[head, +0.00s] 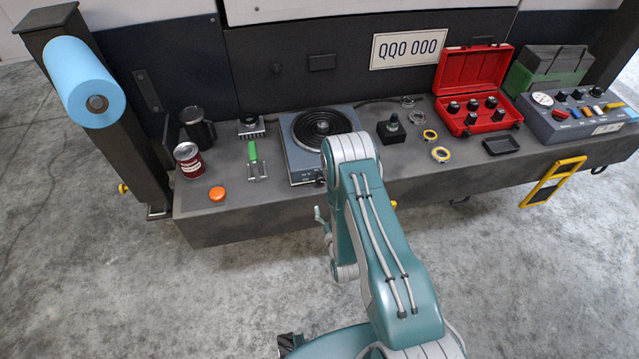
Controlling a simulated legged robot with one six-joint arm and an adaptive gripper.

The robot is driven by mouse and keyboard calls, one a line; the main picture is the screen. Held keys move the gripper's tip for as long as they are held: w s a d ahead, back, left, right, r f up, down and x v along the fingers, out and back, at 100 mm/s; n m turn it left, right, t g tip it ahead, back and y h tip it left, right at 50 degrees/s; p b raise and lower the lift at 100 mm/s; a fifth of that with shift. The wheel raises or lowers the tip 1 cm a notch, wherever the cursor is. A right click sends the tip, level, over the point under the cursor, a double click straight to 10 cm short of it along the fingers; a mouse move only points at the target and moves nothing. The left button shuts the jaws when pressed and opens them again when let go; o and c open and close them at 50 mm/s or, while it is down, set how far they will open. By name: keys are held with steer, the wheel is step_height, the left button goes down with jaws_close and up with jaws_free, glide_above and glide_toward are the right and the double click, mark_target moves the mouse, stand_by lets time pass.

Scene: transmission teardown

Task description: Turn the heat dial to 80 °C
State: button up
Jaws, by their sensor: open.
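A hot plate (303,164) with a black spiral coil (322,125) stands on the bench at centre left. Its front face is partly hidden by my arm. A small dark spot shows on that front edge, but I cannot make out a heat dial or its markings. My arm is folded in front of the bench, with its bend over the hot plate's right front corner.
A red can (188,160), an orange disc (217,193) and a green-handled tool (253,158) lie left of the hot plate. A black block with a knob (390,130), an open red case (472,90) and a grey control box (575,118) stand to the right. Bare floor lies in front.

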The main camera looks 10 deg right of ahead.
mark_target(320, 182)
steer(key=w, duration=0.9)
steer(key=shift+w+a, duration=0.15)
steer(key=shift+w, duration=0.45)
jaws_close()
